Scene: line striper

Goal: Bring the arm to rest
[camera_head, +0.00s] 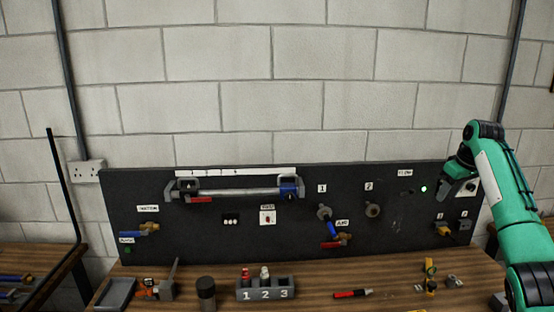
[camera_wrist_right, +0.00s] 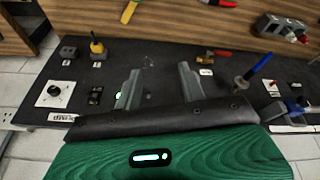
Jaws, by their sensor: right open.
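My right gripper (camera_head: 457,178) is at the right end of the dark upright panel (camera_head: 300,233), in front of it, and hides part of it. In the right wrist view its two grey fingers (camera_wrist_right: 160,84) are spread apart with nothing between them. The panel (camera_wrist_right: 225,70) lies behind the fingers there. A white plate with a black knob (camera_wrist_right: 55,93) is to the left of the fingers, apart from them. A lit green lamp (camera_head: 423,189) shows just left of the gripper in the head view. My left gripper is in neither view.
The wooden bench (camera_head: 330,275) carries a numbered grey block (camera_head: 265,290), a black cylinder (camera_head: 206,292), a red pen-like tool (camera_head: 352,294) and a yellow-handled tool (camera_head: 430,270). A pipe (camera_head: 240,192) and blue-handled valves (camera_head: 132,232) stick out from the panel. Bare block wall stands behind.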

